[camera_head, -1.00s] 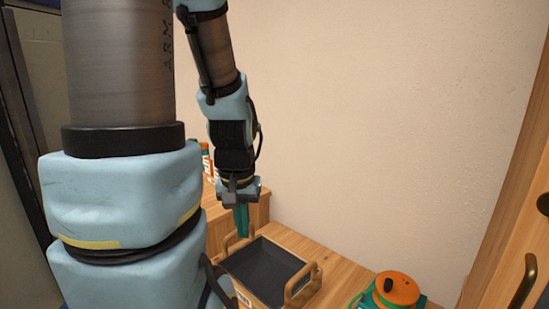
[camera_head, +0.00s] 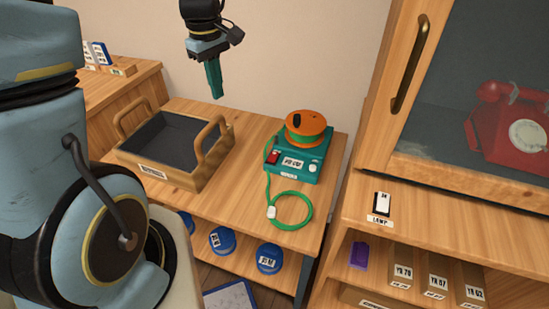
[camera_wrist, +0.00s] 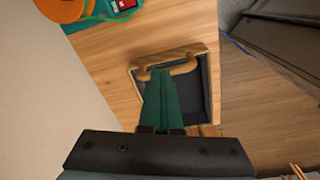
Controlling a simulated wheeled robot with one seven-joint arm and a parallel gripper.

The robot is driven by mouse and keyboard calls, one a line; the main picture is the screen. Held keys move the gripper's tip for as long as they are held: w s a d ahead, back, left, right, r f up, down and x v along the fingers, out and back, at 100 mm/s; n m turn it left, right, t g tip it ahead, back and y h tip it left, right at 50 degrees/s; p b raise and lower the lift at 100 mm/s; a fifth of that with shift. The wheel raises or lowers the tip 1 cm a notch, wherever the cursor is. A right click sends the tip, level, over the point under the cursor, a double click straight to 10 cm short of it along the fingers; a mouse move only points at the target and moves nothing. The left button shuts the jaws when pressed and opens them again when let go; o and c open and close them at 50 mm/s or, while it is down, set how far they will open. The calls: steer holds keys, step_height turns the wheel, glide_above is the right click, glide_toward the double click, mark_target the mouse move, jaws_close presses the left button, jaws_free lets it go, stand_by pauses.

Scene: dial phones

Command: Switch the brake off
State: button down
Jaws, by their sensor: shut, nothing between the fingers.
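A teal device (camera_head: 292,163) with an orange reel (camera_head: 306,127) on top sits at the back right of the wooden table in the head view. A small red switch (camera_head: 272,157) is on its front left, beside a white label; I cannot read the label. Its green cord (camera_head: 292,226) loops on the table in front. In the wrist view the device shows at the top left, with the red switch (camera_wrist: 127,4). My gripper (camera_head: 217,95) has teal fingers, is shut and empty, and hangs above the back of the table, left of the device. Its fingers point down over the tray in the wrist view (camera_wrist: 160,75).
A wooden tray (camera_head: 202,181) with raised handles stands on the table's left. To the right is a cabinet (camera_head: 375,172) with a glass door, a red dial phone (camera_head: 515,125) behind it, and a lamp switch (camera_head: 382,203). Blue round items (camera_head: 222,240) sit on the shelf below.

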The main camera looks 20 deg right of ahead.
mark_target(274, 153)
steer(key=d+f+n+b, duration=0.2)
steer(key=d+f, duration=0.2)
steer(key=d, duration=0.3)
steer(key=s+d+f+n+b, duration=0.1)
steer(key=d+f+n+b, duration=0.1)
steer(key=d, duration=0.4)
steer(key=shift+s+d+f+b, duration=0.2)
steer(key=shift+d+f+b, duration=0.15)
steer(key=shift+f+b, duration=0.45)
steer(key=shift+f, duration=0.2)
step_height(274, 153, down, 14)
steer(key=shift+r+p, duration=0.1)
steer(key=shift+p, duration=0.45)
